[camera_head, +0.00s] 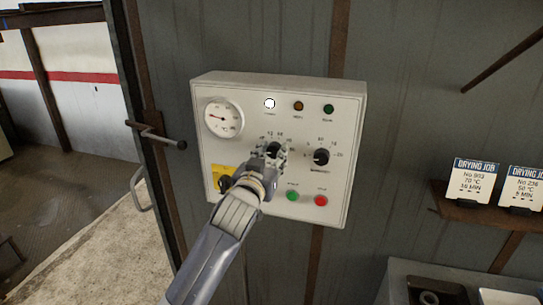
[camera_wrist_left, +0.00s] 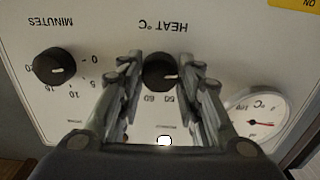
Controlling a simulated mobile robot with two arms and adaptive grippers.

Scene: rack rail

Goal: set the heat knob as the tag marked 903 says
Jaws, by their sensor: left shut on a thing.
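In the wrist view, which is upside down, the pointer mark is toward the right; the exact value is hard to read. In the head view my gripper (camera_head: 272,154) hides most of this dial. The tag marked 903 (camera_head: 473,182) stands on a shelf at right and reads 70 °C and seemingly 16 MIN. My right gripper is not in view.
The minutes knob (camera_head: 321,157) is right of the heat dial. A gauge (camera_head: 224,117), a lit white lamp (camera_head: 269,103), a green button (camera_head: 292,195) and a red button (camera_head: 320,200) are on the box. Another tag (camera_head: 523,188) stands beside the first. A door handle (camera_head: 157,137) is at left.

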